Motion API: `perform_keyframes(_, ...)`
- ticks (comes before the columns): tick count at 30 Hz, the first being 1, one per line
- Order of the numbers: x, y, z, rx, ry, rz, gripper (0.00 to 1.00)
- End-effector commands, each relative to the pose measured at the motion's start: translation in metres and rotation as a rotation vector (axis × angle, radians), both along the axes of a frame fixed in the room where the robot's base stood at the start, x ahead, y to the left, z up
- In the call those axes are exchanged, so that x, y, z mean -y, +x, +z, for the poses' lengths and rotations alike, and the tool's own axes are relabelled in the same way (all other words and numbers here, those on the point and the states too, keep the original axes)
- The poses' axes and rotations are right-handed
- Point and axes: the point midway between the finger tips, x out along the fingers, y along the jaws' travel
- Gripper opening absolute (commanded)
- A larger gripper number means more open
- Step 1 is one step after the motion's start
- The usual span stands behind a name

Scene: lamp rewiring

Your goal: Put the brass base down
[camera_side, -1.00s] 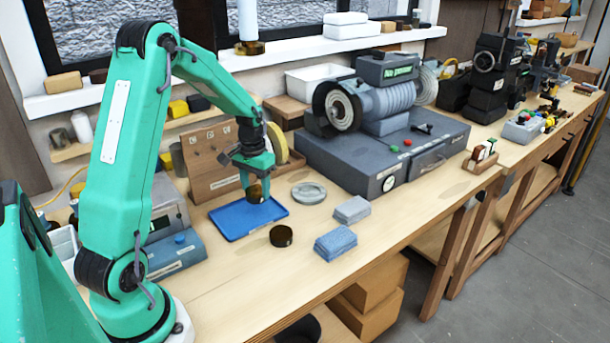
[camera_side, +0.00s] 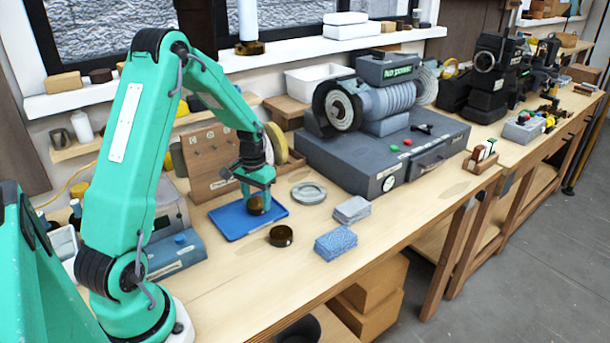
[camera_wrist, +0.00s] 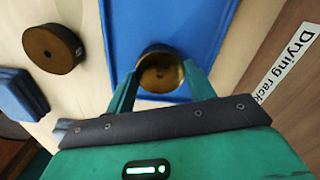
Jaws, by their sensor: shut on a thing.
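My gripper (camera_side: 257,198) is shut on the brass base (camera_side: 259,207), a short round brown-gold cup. It is over the middle-right of the blue tray (camera_side: 222,221), at or just above its surface; I cannot tell whether it touches. In the wrist view my gripper's fingers (camera_wrist: 159,84) are on either side of the brass base (camera_wrist: 160,60), whose open hollow end faces the camera. The blue tray (camera_wrist: 200,25) shows behind it.
A similar dark round piece (camera_side: 281,236) lies on the bench in front of the tray. A grey ring dish (camera_side: 308,193) and blue-grey pads (camera_side: 336,243) lie to the right. A wooden rack (camera_side: 212,160) stands behind. Bare bench lies in front.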

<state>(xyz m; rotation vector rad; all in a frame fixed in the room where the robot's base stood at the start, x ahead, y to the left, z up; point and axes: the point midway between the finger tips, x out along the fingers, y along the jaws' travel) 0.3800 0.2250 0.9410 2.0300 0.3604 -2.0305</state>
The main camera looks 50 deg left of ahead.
Motion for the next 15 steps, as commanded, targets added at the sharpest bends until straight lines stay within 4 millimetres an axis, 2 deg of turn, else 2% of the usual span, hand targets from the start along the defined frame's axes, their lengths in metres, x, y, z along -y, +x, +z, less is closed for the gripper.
perform_keyframes(3, -0.0003, 0.0004, -0.0022, 0.001, 0.0, 0.0, 0.31)
perform_keyframes(4, 0.0, 0.0, -0.003, 0.0, 0.0, 0.0, 0.56)
perform_keyframes(7, 0.0, 0.0, -0.0027, 0.0, 0.0, 0.0, 0.75)
perform_keyframes(15, 0.0, 0.0, -0.0025, 0.0, 0.0, 0.0, 0.76)
